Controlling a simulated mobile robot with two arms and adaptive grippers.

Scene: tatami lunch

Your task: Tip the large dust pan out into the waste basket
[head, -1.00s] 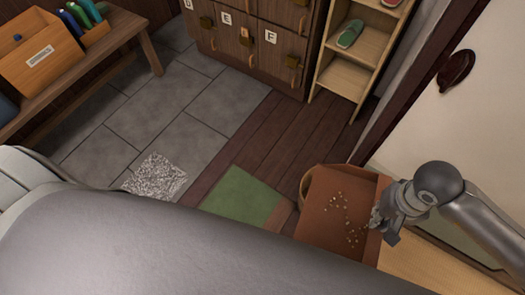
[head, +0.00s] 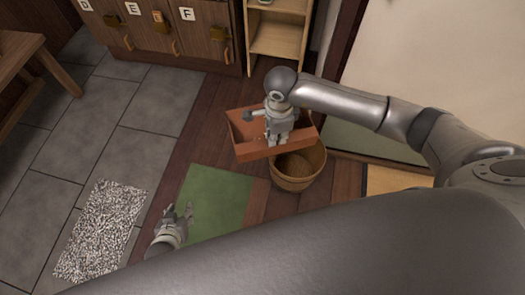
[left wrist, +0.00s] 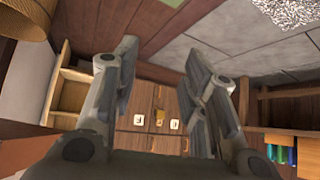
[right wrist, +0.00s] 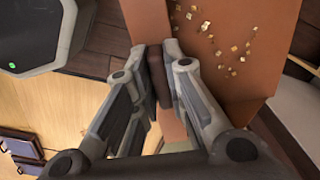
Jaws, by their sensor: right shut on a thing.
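The large dust pan (head: 250,149) is orange-brown and hangs in my right gripper (head: 276,138) in the head view. It overlaps the far left rim of the round wooden waste basket (head: 297,183); the gap in height is unclear. In the right wrist view, the jaws are shut on the pan's edge, and several small pale crumbs lie on its surface (right wrist: 225,85). The head view does not show the crumbs. My left gripper (head: 180,212) is empty and open over the green mat's left edge. Its spread fingers show in the left wrist view (left wrist: 160,65).
The green mat (head: 215,200) lies left of the basket, with a speckled mat (head: 100,230) on the grey tiles. Lettered lockers (head: 165,40) and an open shelf (head: 275,40) stand behind. A wooden bench (head: 30,60) is at the left. Floor between is clear.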

